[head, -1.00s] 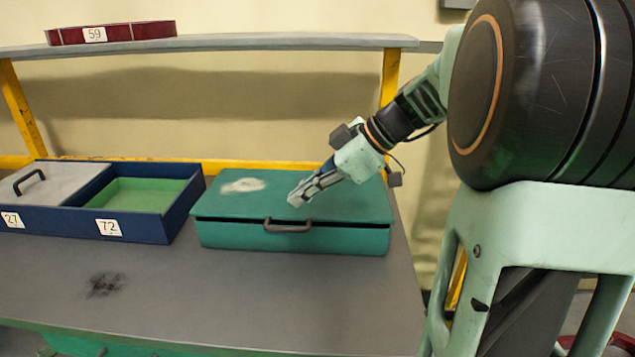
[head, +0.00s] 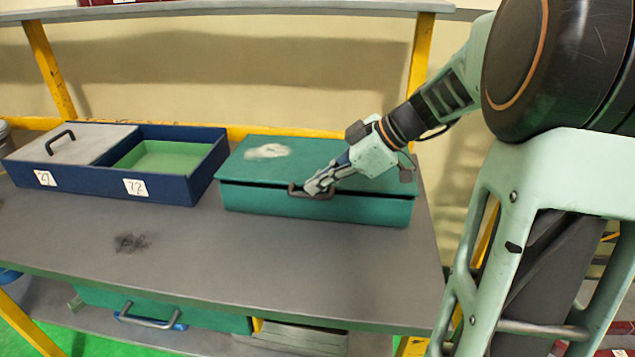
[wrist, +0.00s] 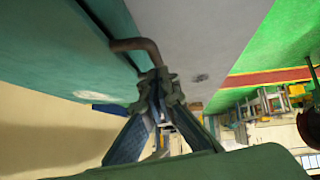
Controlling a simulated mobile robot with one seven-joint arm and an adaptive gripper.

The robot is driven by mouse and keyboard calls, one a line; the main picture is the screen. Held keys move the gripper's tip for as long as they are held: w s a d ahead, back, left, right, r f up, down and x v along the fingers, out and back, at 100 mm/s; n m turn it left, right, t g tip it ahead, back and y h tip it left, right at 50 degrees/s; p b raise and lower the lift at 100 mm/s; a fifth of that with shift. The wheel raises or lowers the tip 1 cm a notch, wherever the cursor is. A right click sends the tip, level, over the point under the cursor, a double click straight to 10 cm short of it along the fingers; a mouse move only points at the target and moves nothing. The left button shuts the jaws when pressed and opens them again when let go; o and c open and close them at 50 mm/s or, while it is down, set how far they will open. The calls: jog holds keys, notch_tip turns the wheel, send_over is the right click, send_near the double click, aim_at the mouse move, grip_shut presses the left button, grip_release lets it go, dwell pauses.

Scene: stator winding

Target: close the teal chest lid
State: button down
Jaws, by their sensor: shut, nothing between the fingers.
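The teal chest (head: 365,208) sits on the grey bench. Its lid (head: 330,155), with a pale worn patch, lies almost flat, and a thin dark gap shows under its front edge. The dark handle (head: 296,191) is at the front edge of the lid. My gripper (head: 312,188) is shut and empty, with its tips at the lid's front edge beside the handle. In the wrist view, the shut fingertips (wrist: 158,85) are close to the handle (wrist: 138,46); whether they touch it I cannot tell.
A blue box (head: 100,182) with a grey sliding cover (head: 85,140) and a green compartment (head: 165,157) stands left of the chest. A shelf (head: 240,7) runs above behind. Bare bench (head: 220,235) lies in front. A teal drawer with a handle (head: 150,320) is below.

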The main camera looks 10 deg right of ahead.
jog(key=shift+s+a+f+b, duration=0.1)
jog(key=shift+s+f+b, duration=0.1)
jog(key=shift+f+b, duration=1.35)
jog(key=shift+s+r, duration=0.1)
jog(key=shift+s, duration=0.05)
